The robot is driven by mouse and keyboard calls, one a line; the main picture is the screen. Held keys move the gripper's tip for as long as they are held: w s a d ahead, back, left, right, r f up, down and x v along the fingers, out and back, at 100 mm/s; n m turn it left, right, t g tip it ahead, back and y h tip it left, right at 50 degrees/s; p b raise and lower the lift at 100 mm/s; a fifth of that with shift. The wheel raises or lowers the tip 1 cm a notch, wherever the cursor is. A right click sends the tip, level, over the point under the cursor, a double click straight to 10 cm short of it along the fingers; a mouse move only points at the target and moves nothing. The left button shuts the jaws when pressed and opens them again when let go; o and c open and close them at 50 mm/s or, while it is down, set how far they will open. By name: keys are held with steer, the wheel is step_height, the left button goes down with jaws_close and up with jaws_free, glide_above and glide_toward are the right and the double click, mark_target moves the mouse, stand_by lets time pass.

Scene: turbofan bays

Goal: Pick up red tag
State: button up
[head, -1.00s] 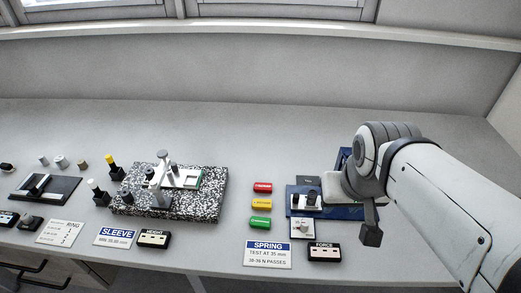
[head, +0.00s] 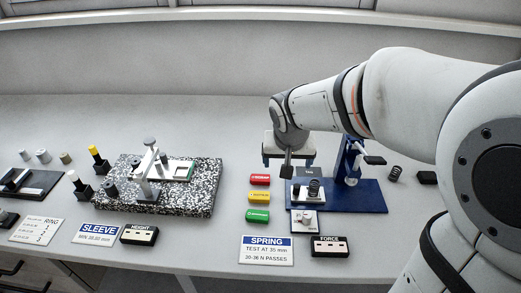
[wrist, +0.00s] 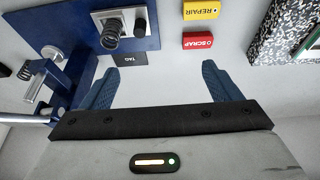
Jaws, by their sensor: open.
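The red tag (head: 260,179) lies flat on the bench, at the top of a column above the yellow tag (head: 259,197) and the green tag (head: 257,215). In the wrist view the red tag (wrist: 198,41) reads SCRAP and lies beyond the fingertips, towards the right finger. My gripper (head: 287,162) is above the bench, behind and a little right of the red tag. Its two blue fingers are apart with nothing between them, as the wrist view of my gripper (wrist: 158,72) shows.
A blue spring tester (head: 360,195) with a coil spring (head: 314,187) stands right of the tags. A dark TAG pad (wrist: 130,59) lies near the left finger. A speckled plate (head: 205,200) is to the left. The bench behind is clear.

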steer(key=b, duration=0.2)
glide_toward(260, 178)
steer(key=shift+s+f, duration=0.1)
steer(key=shift+f, duration=0.65)
steer(key=x, duration=0.7)
steer(key=shift+w+r, duration=0.1)
steer(key=shift+w, duration=0.15)
steer(key=c, duration=1.1)
